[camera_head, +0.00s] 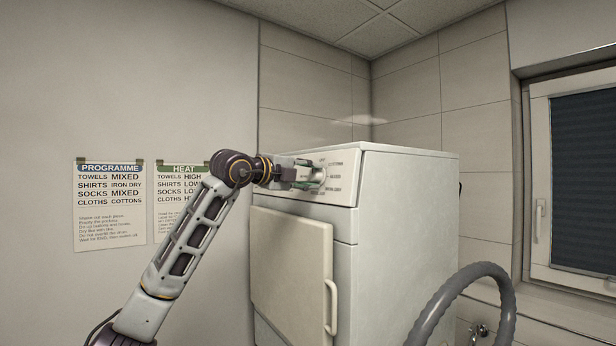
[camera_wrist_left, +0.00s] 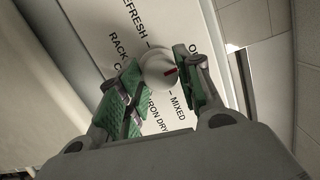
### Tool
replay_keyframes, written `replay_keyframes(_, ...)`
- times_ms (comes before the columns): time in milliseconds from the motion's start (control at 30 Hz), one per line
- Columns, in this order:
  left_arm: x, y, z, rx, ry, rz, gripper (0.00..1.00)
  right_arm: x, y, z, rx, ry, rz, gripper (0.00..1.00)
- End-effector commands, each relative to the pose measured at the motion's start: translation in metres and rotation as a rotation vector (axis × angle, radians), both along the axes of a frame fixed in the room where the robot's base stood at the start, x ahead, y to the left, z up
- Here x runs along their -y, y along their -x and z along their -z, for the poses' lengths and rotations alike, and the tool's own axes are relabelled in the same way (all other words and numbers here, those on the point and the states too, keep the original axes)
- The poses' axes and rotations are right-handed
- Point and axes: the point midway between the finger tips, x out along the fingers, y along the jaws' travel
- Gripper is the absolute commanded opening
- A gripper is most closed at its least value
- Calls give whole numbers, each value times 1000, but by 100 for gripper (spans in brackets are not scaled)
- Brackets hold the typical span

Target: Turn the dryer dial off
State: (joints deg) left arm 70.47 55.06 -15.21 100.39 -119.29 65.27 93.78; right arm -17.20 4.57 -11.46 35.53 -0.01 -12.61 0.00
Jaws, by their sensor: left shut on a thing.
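The white dryer (camera_head: 400,200) has a control panel at its upper front with a round white dial (camera_head: 320,175). In the left wrist view the dial (camera_wrist_left: 155,66) shows a red mark on its right side, with printed labels around it, including MIXED, IRON DRY and REFRESH. A label starting with "O" is partly hidden by a finger. My left gripper (camera_head: 303,178) reaches the panel from the left. In the left wrist view its green-padded fingers (camera_wrist_left: 157,80) are either side of the dial, shut on it. My right gripper is out of view.
The dryer door (camera_head: 290,265) is below the panel and looks closed, with a handle at its right. A grey hose (camera_head: 445,300) curves up at the lower right. Two notices, PROGRAMME (camera_head: 110,205) and HEAT (camera_head: 178,205), hang on the left wall.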

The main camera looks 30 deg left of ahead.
Motion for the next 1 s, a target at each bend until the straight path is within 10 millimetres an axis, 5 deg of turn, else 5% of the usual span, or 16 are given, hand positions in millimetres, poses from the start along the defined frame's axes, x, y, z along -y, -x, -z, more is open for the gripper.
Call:
replay_keyframes(267,-2,1,-2,4,3,-3,11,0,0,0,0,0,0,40)
replay_keyframes(300,-2,1,-2,4,3,-3,36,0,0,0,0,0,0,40)
replay_keyframes(467,-1,0,-1,3,2,-3,57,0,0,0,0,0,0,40)
replay_keyframes(1000,-3,6,0,0,0,-3,57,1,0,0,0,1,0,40)
